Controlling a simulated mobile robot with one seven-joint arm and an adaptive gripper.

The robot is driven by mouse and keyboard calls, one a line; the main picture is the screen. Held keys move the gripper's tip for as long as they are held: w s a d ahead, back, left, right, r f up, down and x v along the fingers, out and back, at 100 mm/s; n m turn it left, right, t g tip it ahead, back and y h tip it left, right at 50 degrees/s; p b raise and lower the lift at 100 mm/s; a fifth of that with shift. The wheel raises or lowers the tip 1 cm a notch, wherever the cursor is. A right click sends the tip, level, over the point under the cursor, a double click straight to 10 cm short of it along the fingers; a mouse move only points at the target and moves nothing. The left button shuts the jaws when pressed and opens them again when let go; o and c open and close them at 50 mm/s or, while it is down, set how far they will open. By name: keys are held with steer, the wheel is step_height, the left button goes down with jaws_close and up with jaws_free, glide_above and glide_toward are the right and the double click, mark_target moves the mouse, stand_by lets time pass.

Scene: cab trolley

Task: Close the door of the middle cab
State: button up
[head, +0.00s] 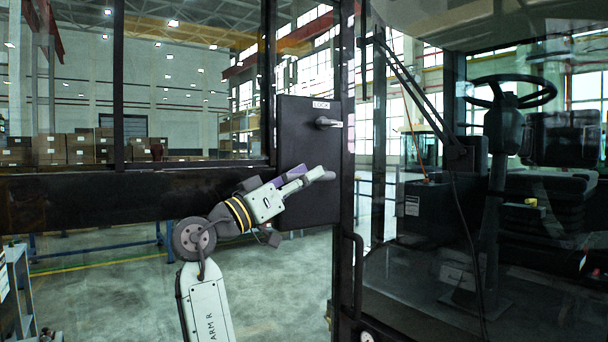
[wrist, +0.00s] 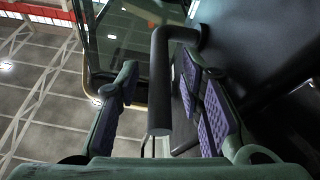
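A dark door frame with glass panes (head: 190,185) fills the left and centre of the head view. It carries a black lock panel (head: 297,140) with a small label and a handle (head: 328,122). My gripper (head: 318,172) is in front of this panel, a little below the handle. In the wrist view, the dark bent handle (wrist: 160,85) shows between the two spread fingers of my gripper (wrist: 158,80). The fingers look open, with gaps on both sides. I cannot tell how far the handle is from the fingertips in depth. A cab interior with a steering wheel (head: 510,92) is at the right.
A dark upright post (head: 346,200) with a grab rail (head: 358,275) stands just right of the panel. A seat (head: 550,185) is inside the cab. Stacked boxes (head: 82,148) are far off behind the glass. A shelf or trolley edge (head: 20,295) is at lower left.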

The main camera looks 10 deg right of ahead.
steer(key=shift+c, duration=0.5)
jaws_close()
steer(key=shift+f, duration=0.1)
stand_by(0.3)
